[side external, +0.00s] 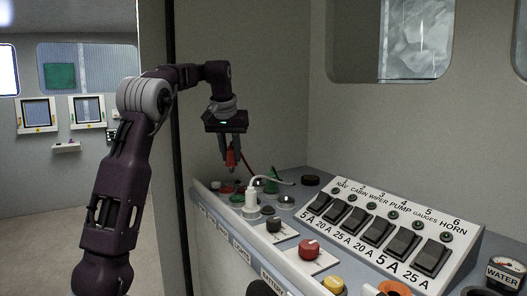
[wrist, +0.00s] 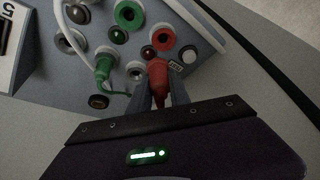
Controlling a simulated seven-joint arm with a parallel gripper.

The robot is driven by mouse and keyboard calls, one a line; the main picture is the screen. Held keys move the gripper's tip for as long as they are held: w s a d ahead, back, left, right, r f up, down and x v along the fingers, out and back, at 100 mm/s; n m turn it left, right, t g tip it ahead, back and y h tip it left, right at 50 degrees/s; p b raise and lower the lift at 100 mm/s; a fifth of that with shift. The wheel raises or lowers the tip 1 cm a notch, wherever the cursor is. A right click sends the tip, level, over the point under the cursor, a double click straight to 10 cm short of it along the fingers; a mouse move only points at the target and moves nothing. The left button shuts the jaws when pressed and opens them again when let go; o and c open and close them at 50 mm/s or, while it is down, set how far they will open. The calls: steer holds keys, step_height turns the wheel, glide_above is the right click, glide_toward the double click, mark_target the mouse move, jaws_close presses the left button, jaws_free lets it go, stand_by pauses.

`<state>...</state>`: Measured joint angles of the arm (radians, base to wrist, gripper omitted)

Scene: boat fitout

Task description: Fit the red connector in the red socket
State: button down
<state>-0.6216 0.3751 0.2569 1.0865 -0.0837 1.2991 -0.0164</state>
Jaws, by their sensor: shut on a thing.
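My gripper (side external: 233,148) is shut on the red connector (side external: 231,160) and holds it pointing down, apparently a little above the panel. In the wrist view my gripper (wrist: 160,98) has its fingers either side of the red connector (wrist: 157,72). The red socket (wrist: 163,38), a red ring with a dark hole, lies just beyond the connector in that view, uncovered. A red cable runs from the connector in the side view. The connector's tip and its exact height over the panel are hard to tell.
A green connector (wrist: 104,66) stands left of my fingers, with a green socket (wrist: 128,15) beyond. A white connector (side external: 251,196) with a white cable stands close by. The switch panel (side external: 385,230) and a red knob (side external: 309,249) lie to the right in the side view.

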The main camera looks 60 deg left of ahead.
steer(key=shift+s+a+f, duration=0.2)
steer(key=shift+f, duration=1)
steer(key=shift+s+a+f, duration=0.2)
steer(key=shift+s+f, duration=0.05)
steer(key=shift+f, duration=1)
steer(key=shift+s+a+f, duration=0.2)
steer(key=shift+f, duration=1)
steer(key=c, duration=1.1)
jaws_free()
steer(key=shift+c, duration=0.2)
steer(key=v, duration=0.7)
